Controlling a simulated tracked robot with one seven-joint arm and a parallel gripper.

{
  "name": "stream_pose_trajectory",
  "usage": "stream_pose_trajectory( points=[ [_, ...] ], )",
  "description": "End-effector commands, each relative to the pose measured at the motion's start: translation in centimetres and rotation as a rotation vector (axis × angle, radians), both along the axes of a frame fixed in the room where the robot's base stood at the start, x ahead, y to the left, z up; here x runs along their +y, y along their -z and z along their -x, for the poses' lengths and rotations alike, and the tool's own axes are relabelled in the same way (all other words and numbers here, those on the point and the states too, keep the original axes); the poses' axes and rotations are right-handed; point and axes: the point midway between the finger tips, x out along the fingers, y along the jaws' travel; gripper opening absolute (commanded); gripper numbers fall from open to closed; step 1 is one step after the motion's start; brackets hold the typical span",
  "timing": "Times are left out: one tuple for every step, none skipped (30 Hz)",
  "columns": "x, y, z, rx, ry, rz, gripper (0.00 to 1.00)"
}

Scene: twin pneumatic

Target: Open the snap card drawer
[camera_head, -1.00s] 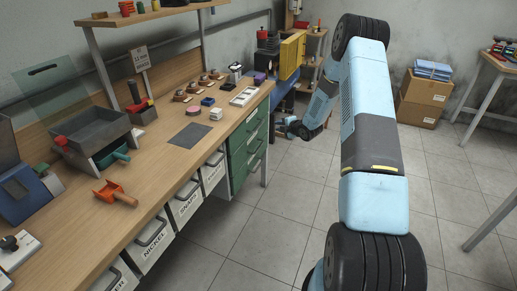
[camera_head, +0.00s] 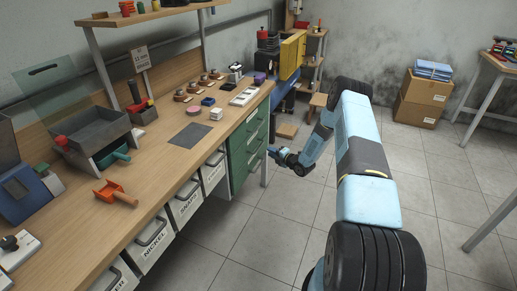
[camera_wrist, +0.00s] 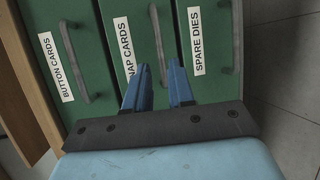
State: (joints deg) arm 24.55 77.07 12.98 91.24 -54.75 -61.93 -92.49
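The snap card drawer (camera_wrist: 128,38) is the middle of three green drawer fronts in the wrist view; its label is partly covered by my left finger. Its grey bar handle (camera_wrist: 157,40) runs toward the gap between my fingertips. My gripper (camera_wrist: 159,67) is open, with blue fingers on either side of the handle's near end; I cannot tell whether they touch it or how deep they reach. In the head view my gripper (camera_head: 273,153) is beside the green drawer unit (camera_head: 238,160), whose drawers look shut.
The button cards drawer (camera_wrist: 70,50) and the spare dies drawer (camera_wrist: 205,45) lie on either side. The wooden workbench (camera_head: 150,170) carries trays and small parts. A table leg (camera_head: 264,170) stands near my gripper. Floor to the right is open.

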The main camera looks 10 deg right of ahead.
Motion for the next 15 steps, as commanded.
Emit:
stream_pose_trajectory(
  points=[
    [0.5, 0.2, -0.8, -0.002, -0.001, -0.001, 0.23],
    [0.8, 0.3, -1.2, -0.001, 0.000, -0.001, 0.23],
    [1.1, 0.4, -1.9, 0.000, 0.000, -0.001, 0.23],
    [1.4, 0.5, -2.3, -0.001, 0.000, -0.002, 0.23],
    [1.7, 0.6, -2.7, 0.000, 0.000, -0.001, 0.23],
    [2.0, 0.8, -3.3, 0.001, 0.000, -0.001, 0.23],
    [2.3, 0.9, -3.8, 0.000, 0.000, -0.001, 0.23],
    [2.6, 1.0, -4.2, -0.001, 0.000, -0.002, 0.23],
    [2.9, 1.1, -4.8, 0.000, 0.000, -0.001, 0.23],
    [3.2, 1.2, -5.2, -0.001, 0.000, -0.001, 0.23],
    [3.4, 1.3, -5.6, 0.000, 0.000, -0.001, 0.23],
    [3.6, 1.4, -6.1, 0.000, 0.001, -0.001, 0.23],
    [3.8, 1.5, -6.4, 0.000, 0.001, -0.001, 0.23],
    [4.0, 1.5, -6.7, -0.001, 0.001, -0.001, 0.23],
    [4.2, 1.6, -7.1, -0.001, 0.001, -0.001, 0.23]
  ],
)
